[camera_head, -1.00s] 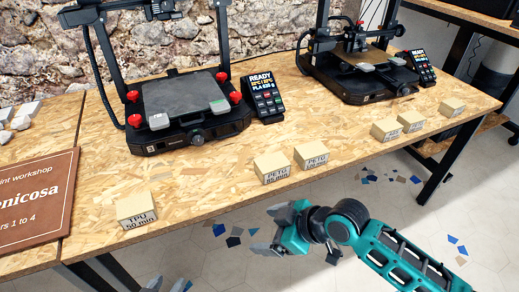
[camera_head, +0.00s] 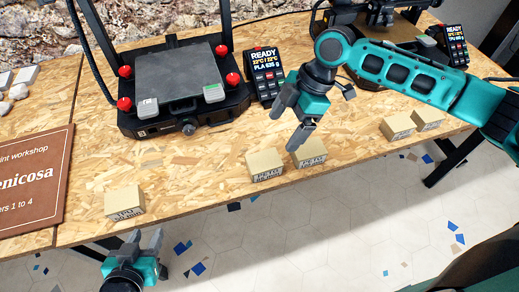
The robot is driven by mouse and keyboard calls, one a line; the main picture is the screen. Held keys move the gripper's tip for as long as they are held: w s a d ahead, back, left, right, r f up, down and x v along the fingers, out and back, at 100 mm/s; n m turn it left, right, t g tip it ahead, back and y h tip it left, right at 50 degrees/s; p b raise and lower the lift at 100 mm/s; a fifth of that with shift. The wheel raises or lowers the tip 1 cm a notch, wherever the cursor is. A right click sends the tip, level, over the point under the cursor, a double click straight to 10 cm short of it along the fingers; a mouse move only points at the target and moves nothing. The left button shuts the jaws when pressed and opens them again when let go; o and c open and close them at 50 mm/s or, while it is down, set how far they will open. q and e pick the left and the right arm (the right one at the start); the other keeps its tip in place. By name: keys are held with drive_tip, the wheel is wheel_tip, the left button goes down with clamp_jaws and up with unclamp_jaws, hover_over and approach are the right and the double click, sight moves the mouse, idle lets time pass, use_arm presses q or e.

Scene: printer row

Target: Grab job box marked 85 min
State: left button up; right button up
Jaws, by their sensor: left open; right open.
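Two small cardboard job boxes stand side by side at the table's front: a left one (camera_head: 265,164) and a right one (camera_head: 308,152). Their labels appear to read PETG, but the minutes are too small to read surely. My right gripper (camera_head: 291,122) is open above and behind this pair, one finger close over the right box; I cannot tell if it touches. Another box (camera_head: 124,202), labelled TPU earlier, stands at left. My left gripper (camera_head: 144,240) is open and empty below the table's front edge. Two more boxes, one (camera_head: 398,126) and another (camera_head: 428,118), stand further right, labels unreadable.
A printer (camera_head: 180,95) with red knobs and a display (camera_head: 266,72) stands behind the pair. A second printer (camera_head: 385,22) is partly hidden by my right arm. A brown sign (camera_head: 35,180) lies at left. The table between the TPU box and the pair is clear.

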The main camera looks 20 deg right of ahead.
sight(265, 160)
drive_tip(key=x, duration=0.7)
drive_tip(key=shift+a+f+b, duration=0.1)
drive_tip(key=shift+f+b, duration=0.1)
drive_tip(key=shift+b, duration=0.1)
drive_tip(key=shift+s+x, duration=0.1)
drive_tip(key=shift+x, duration=1.2)
drive_tip(key=shift+s+x, duration=0.15)
drive_tip(key=shift+x, duration=1.15)
drive_tip(key=shift+c, duration=0.4)
drive_tip(key=c, duration=1.1)
